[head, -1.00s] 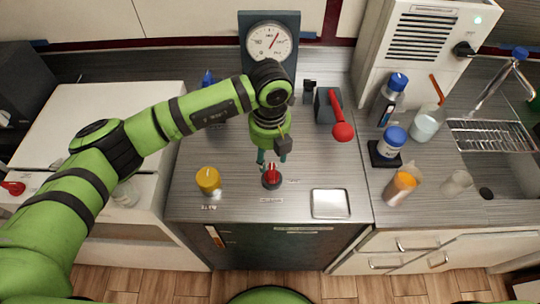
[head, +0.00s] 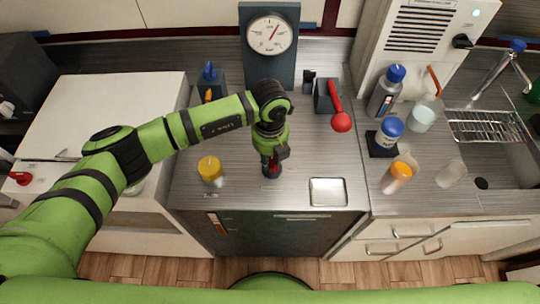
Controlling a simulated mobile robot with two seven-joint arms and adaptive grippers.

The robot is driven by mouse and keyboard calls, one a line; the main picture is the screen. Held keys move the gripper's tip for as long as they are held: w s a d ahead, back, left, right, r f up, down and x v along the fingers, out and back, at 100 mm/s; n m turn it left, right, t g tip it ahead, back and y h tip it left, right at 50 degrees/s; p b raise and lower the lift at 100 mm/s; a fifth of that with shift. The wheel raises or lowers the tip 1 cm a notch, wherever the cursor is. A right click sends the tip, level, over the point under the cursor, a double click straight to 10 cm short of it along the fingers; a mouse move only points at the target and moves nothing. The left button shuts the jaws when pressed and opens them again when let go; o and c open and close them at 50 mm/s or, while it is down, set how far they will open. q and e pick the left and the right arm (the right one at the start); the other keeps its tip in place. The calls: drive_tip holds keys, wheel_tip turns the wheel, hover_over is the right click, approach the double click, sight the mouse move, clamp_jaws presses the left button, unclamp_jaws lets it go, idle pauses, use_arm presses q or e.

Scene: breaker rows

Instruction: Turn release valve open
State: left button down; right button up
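My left gripper (head: 270,158) points down at a red knob (head: 271,171) on a dark round base, on the metal counter in front of the gauge. Its fingers are at the knob and hide most of it. I cannot tell whether they grip it. A red-handled lever (head: 338,109) sits on a grey box to the right. The labels are too small to read, so I cannot tell which control is the release valve. My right gripper is not in view.
A round gauge (head: 269,35) stands on a dark panel behind. A blue knob (head: 209,71) is at the back left. A metal tray (head: 328,192) lies right of the red knob. Bottles, including an orange one (head: 397,177), and a sink (head: 500,160) are farther right.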

sight(272, 158)
use_arm(q)
drive_tip(key=shift+f+m+b, duration=0.1)
drive_tip(key=shift+m+b, duration=0.3)
drive_tip(key=shift+b, duration=0.3)
drive_tip(key=m+b, duration=0.4)
drive_tip(key=b, duration=0.2)
drive_tip(key=m+b, duration=0.5)
drive_tip(key=b, duration=0.1)
drive_tip(key=m+b, duration=0.4)
drive_tip(key=b, duration=0.3)
drive_tip(key=shift+w+d+f+m, duration=0.1)
drive_tip(key=shift+w+d+m, duration=0.1)
drive_tip(key=shift+w+m, duration=0.1)
drive_tip(key=shift+r+m+b, duration=0.2)
drive_tip(key=shift+m+b, duration=1.25)
drive_tip(key=shift+m, duration=0.35)
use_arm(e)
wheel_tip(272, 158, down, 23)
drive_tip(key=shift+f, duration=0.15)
use_arm(q)
drive_tip(key=shift+r, duration=0.1)
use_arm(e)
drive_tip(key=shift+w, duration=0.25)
use_arm(q)
drive_tip(key=c, duration=1)
unclamp_jaws()
drive_tip(key=shift+c, duration=0.2)
drive_tip(key=shift+r, duration=0.15)
wheel_tip(272, 158, up, 12)
